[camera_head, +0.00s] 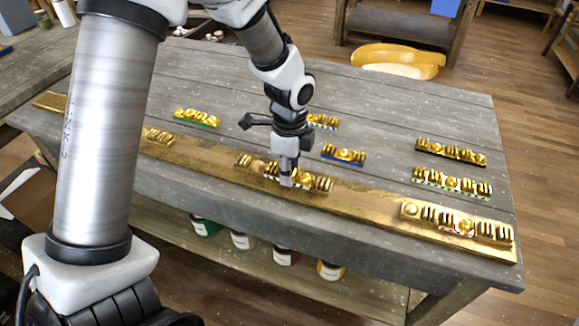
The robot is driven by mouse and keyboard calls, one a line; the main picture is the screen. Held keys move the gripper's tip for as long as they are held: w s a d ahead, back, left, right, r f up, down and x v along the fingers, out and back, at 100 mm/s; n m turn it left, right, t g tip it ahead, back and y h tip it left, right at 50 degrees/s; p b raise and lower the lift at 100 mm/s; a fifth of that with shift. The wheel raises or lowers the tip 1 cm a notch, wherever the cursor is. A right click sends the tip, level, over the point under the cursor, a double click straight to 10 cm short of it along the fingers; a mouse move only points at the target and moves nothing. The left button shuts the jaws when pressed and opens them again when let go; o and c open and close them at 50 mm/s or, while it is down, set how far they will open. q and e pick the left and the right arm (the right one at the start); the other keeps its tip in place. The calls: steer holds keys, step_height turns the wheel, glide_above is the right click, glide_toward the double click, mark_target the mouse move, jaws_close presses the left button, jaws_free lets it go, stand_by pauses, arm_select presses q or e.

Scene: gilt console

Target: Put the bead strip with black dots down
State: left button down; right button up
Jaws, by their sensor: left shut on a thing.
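My left gripper (287,181) points down over the long gilt rail (365,198) at the table's front edge. It is shut on a gold bead strip (316,183), whose pale edge seems to carry dark marks, too small to read surely. The gripper hides the strip's middle. The strip is at the rail, beside another gilt piece (247,162) on its left. I cannot tell whether it touches the rail. My right gripper is not in view.
Loose gold strips lie behind the rail: green-edged (197,118), blue-edged (343,155), black-edged (450,152), a pale-patterned one (451,182) and one partly behind my arm (323,121). A gilt piece (458,222) sits on the rail's right end. Jars (285,256) stand below.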

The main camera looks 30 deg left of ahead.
arm_select(q)
steer(key=c, duration=0.8)
jaws_free()
steer(key=shift+f, duration=0.15)
steer(key=shift+o, duration=0.2)
step_height(320, 180, up, 12)
steer(key=shift+r, duration=0.25)
